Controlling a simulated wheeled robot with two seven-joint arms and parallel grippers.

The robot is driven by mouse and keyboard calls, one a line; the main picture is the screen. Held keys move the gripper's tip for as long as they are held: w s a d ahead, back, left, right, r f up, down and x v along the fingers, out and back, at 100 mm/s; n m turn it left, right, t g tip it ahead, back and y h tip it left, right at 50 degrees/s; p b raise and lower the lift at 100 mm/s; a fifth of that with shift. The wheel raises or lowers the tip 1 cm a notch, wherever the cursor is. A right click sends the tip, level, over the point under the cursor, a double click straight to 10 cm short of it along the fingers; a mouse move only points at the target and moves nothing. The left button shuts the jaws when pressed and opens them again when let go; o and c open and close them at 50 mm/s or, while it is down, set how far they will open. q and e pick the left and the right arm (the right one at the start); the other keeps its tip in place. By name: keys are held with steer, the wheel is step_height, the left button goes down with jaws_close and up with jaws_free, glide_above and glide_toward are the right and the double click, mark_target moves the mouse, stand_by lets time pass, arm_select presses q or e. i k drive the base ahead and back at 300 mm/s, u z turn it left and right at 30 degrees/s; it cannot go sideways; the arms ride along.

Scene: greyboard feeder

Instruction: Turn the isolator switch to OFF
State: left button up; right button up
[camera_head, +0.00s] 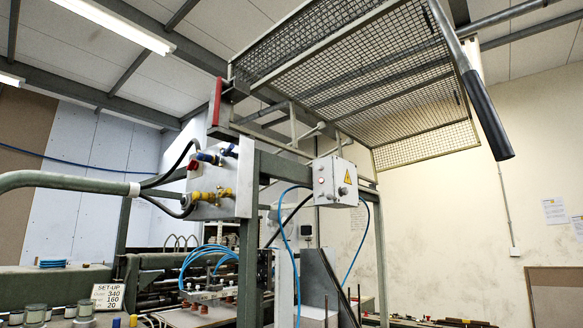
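A light grey electrical box (328,192) is mounted on the green machine frame near the middle of the view. Its right face carries a yellow warning triangle (348,177) and a small dark knob (342,191), which may be the isolator switch. Its left face has small round fittings, one reddish. The knob is too small to tell which position it points to, and no ON or OFF marking is readable. Neither of my grippers shows in the view.
A grey panel (236,178) with yellow, blue and red fittings stands left of the box. A mesh guard (360,65) hangs above, with a black-gripped bar (487,115) at right. Blue hoses (287,235) run below the box. A set-up sign (107,297) stands lower left.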

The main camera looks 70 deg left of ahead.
mark_target(193, 165)
steer(key=z, duration=1)
steer(key=k, duration=1.5)
steer(key=u, duration=1.15)
